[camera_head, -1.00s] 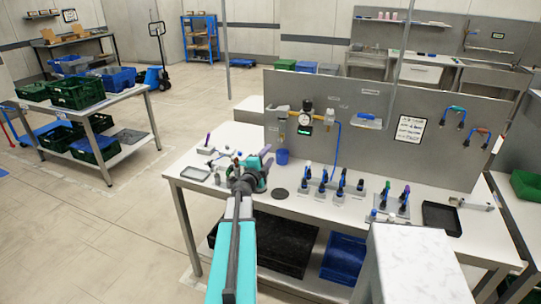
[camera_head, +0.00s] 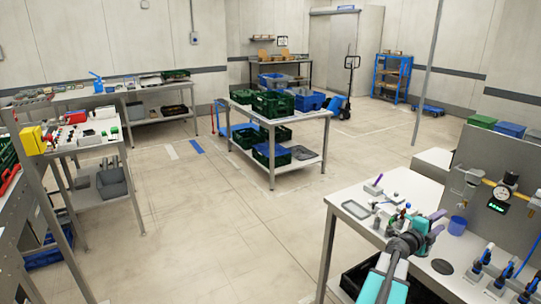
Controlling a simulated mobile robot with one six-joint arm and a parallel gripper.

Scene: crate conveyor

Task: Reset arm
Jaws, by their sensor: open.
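My arm, teal and grey, reaches up from the bottom right of the head view. My gripper (camera_head: 436,226) is at its end, over the left part of the white workbench (camera_head: 349,237). It is open and I see nothing held in it. Small parts and a grey tray (camera_head: 356,209) lie on the bench just left of the gripper. A blue cup (camera_head: 457,226) stands just right of it. The gap between gripper and bench top is hard to judge.
A table with green crates (camera_head: 273,104) and blue crates (camera_head: 310,101) stands mid-room. Workbenches line the left side, one holding a yellow box (camera_head: 32,140). A grey panel with a gauge (camera_head: 502,193) rises behind the right bench. The floor (camera_head: 210,225) between is clear.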

